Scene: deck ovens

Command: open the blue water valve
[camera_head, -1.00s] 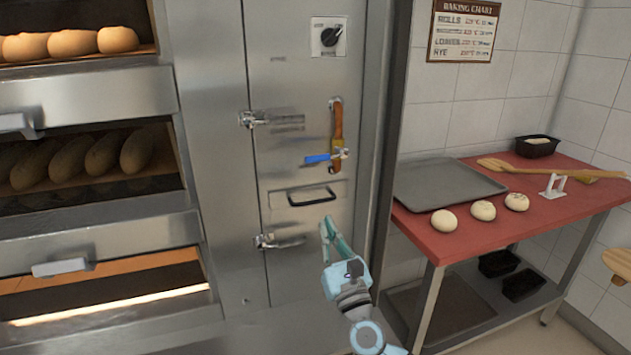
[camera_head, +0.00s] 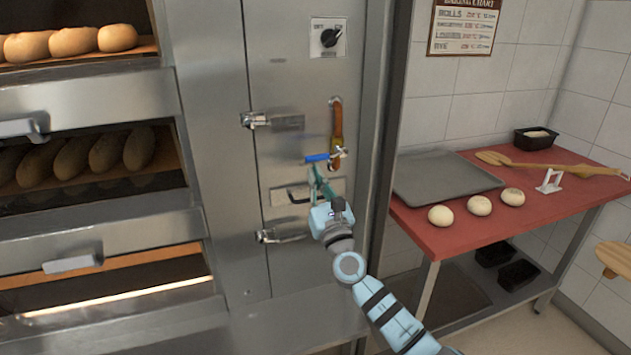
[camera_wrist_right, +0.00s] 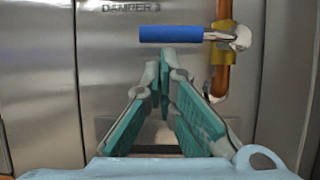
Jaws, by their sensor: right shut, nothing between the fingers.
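The blue valve handle (camera_head: 317,158) sticks out to the left from a vertical copper pipe (camera_head: 337,120) on the steel oven panel. It lies level, across the pipe. In the right wrist view the blue handle (camera_wrist_right: 171,34) is ahead of and above the fingertips, with its metal stem running right to a brass fitting (camera_wrist_right: 222,70). My right gripper (camera_head: 315,172) is just below the handle in the head view. In the right wrist view its green fingers (camera_wrist_right: 163,65) meet at the tips, shut and empty, apart from the handle. My left gripper is not in view.
A drawer-like pull (camera_head: 290,195) is partly behind my right gripper. Metal latches (camera_head: 255,120) and a dark knob (camera_head: 331,37) are on the same panel. A red table (camera_head: 450,235) with a tray and dough balls stands to the right.

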